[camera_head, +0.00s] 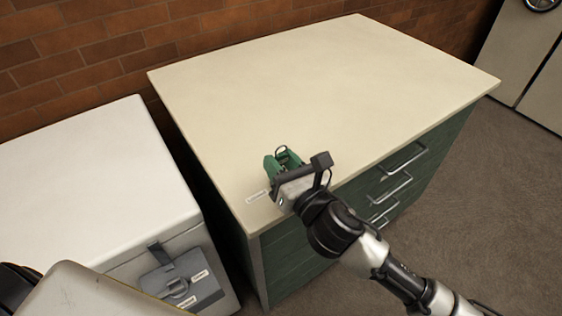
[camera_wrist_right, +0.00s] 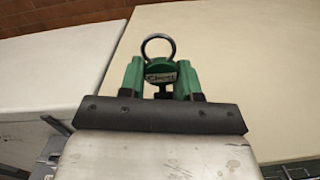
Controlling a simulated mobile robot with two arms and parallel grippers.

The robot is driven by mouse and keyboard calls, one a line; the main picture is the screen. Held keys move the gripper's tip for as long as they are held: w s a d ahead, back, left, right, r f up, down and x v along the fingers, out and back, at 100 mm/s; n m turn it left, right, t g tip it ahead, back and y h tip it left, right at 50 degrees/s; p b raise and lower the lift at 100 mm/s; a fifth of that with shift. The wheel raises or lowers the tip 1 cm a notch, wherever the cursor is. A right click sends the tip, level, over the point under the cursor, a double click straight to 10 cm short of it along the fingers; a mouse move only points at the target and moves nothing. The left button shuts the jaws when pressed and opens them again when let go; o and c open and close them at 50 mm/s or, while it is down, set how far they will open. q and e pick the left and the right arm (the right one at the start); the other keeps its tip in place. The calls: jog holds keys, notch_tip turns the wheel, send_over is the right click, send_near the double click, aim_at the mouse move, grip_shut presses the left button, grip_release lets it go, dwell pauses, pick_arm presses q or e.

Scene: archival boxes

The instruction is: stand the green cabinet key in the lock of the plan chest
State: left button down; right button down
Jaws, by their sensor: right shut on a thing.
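The plan chest (camera_head: 330,85) has a cream top and dark green drawer fronts. My right gripper (camera_head: 284,160) is over the near left part of its top. In the right wrist view, the gripper (camera_wrist_right: 161,88) is shut on the green cabinet key (camera_wrist_right: 160,72), between its two green fingers. The key's bow carries a small white label and a dark ring stands above it. The key appears upright; its lower end is hidden by the gripper. The lock is not visible, and I cannot tell whether the key touches anything below. My left gripper is not in view.
A white cabinet (camera_head: 85,180) stands left of the chest, with a grey labelled plate (camera_head: 182,283) on its front. A small white label (camera_head: 256,196) lies on the chest top beside the gripper. Drawer handles (camera_head: 390,187) stick out in front. The far chest top is clear.

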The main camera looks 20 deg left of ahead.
notch_tip(320, 180, down, 2)
jog(key=shift+d, duration=0.1)
jog(key=c, duration=1)
grip_release()
jog(key=shift+o, duration=1.2)
jog(key=shift+w, duration=0.1)
jog(key=shift+o, duration=0.2)
jog(key=shift+r, duration=0.2)
jog(key=v, duration=1)
jog(key=shift+s+d, duration=0.25)
jog(key=shift+d, duration=0.05)
jog(key=shift+r, duration=0.15)
